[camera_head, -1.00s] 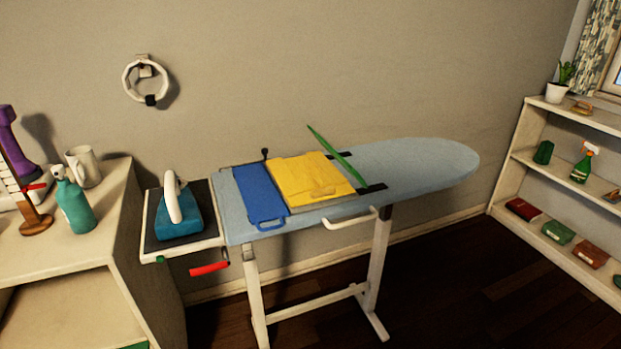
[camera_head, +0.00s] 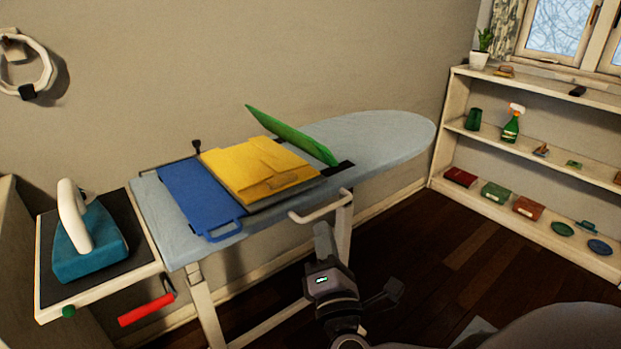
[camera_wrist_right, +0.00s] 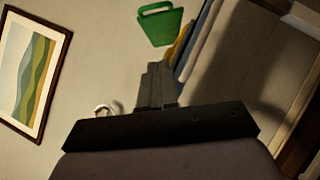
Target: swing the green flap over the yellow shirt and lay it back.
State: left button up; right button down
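The yellow shirt (camera_head: 258,170) lies folded on the folding board, on the pale blue ironing board (camera_head: 385,140). The board's blue flap (camera_head: 200,197) lies flat at the shirt's left, with a handle at its front edge. The green flap (camera_head: 290,135) stands raised and tilted along the shirt's right side. In the right wrist view the green flap (camera_wrist_right: 160,25) and its handle opening show beyond the fingers. My right gripper (camera_head: 323,232) is in front of the ironing board, apart from the flap. Its fingers (camera_wrist_right: 158,82) look together and empty. My left gripper is out of view.
A teal iron (camera_head: 90,250) stands on the tray at the left, above a red handle (camera_head: 146,310). A white bar (camera_head: 318,207) juts from the ironing board's front edge. A white shelf (camera_head: 540,160) with small items stands at the right. Dark floor lies between.

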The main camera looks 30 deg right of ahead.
jog(key=shift+h, duration=0.3)
jog(key=x, duration=0.4)
jog(key=r+p+x, duration=0.1)
jog(key=x, duration=0.3)
jog(key=s+d+r+x, duration=0.1)
jog(key=x, duration=0.3)
jog(key=shift+p, duration=0.4)
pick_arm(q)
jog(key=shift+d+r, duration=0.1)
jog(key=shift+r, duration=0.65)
pick_arm(e)
jog(key=shift+w+d+r, duration=0.15)
jog(key=shift+d+r, duration=0.2)
jog(key=shift+d, duration=0.25)
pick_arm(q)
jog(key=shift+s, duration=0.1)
pick_arm(e)
jog(key=shift+w+r, duration=0.1)
jog(key=shift+d+r+m, duration=0.1)
jog(key=shift+d+m, duration=0.05)
jog(key=shift+m, duration=0.25)
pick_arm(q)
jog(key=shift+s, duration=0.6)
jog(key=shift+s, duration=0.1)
